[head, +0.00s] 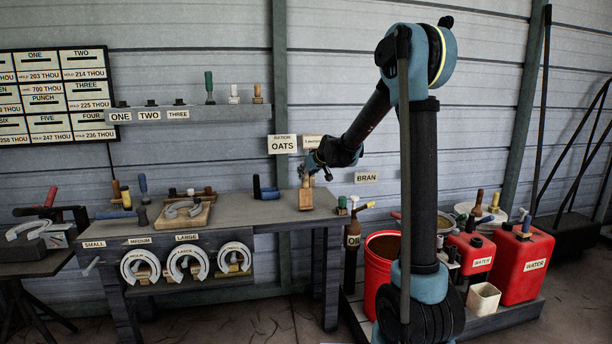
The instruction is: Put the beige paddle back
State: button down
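A beige, wooden-looking piece (306,200), which I take for the paddle, is upright at the right end of the grey workbench (240,211). Its narrower upper part is at my gripper (306,178), which reaches in from the right and points down. The fingers are small and dark here, and I cannot tell whether they are closed on the piece. I also cannot tell whether its lower end rests on the bench or hangs just above it.
A shelf (190,114) with handled tools is on the wall, left of an OATS sign (282,144). Dark blue pieces (265,190) lie left of the paddle. A red bucket (382,270) and red water cans (522,264) stand right. The bench middle is mostly clear.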

jog(key=shift+f, duration=0.4)
jog(key=c, duration=1.2)
grip_release()
jog(key=shift+v, duration=5.9)
jog(key=shift+f, duration=0.1)
